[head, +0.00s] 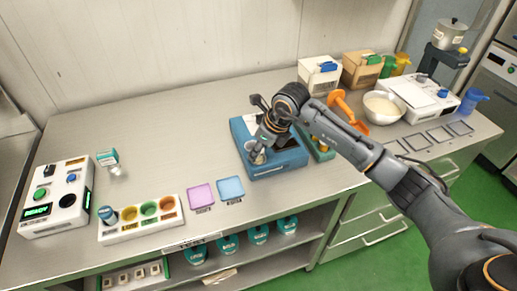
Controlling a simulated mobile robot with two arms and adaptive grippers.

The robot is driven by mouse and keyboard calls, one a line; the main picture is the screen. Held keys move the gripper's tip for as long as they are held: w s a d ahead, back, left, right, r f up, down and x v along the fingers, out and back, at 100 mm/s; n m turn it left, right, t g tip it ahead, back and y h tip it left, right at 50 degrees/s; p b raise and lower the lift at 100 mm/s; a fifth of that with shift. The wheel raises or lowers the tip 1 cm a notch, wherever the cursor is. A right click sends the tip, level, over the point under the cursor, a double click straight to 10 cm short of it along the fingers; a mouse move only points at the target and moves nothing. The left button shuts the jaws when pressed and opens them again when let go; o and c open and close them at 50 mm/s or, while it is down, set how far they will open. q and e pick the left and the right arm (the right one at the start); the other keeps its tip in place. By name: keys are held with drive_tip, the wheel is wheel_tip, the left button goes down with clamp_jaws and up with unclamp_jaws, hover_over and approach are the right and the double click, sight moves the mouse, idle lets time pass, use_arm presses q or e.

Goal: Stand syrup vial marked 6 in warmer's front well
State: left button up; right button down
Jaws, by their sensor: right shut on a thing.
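My left gripper is not in view.
A white rack (142,231) with coloured wells holds a blue-capped vial (107,214). A teal-labelled container (108,159) stands behind it, near a control box (50,210). Pink (201,196) and blue (230,188) mats lie in front. A bowl (382,106) and cartons crowd the right.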

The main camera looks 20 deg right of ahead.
drive_tip(key=shift+f+b, duration=0.3)
drive_tip(key=shift+f, duration=0.1)
drive_tip(key=c, duration=1.3)
unclamp_jaws()
drive_tip(key=shift+o, duration=0.2)
drive_tip(key=p+v, duration=0.6)
drive_tip(key=v, duration=0.5)
drive_tip(key=shift+r, duration=0.1)
